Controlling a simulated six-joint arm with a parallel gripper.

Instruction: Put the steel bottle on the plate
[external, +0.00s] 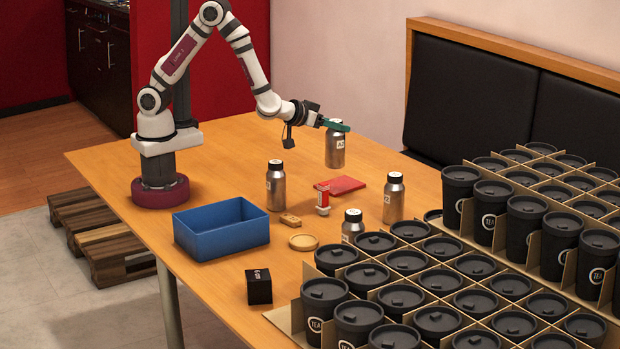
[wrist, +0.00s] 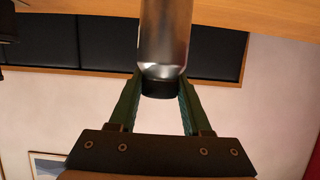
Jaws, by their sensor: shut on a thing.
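My gripper (external: 337,125) is shut on the cap end of a steel bottle (external: 335,152) with a white label, near the table's back edge. The bottle stands upright; I cannot tell whether its base touches the table. In the wrist view, this bottle (wrist: 163,35) lies between the green fingers (wrist: 160,88), its dark cap toward the palm.
A blue open bin (external: 222,230) stands left of the round plate. Cardboard-divided black cups (external: 400,297) fill the right front.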

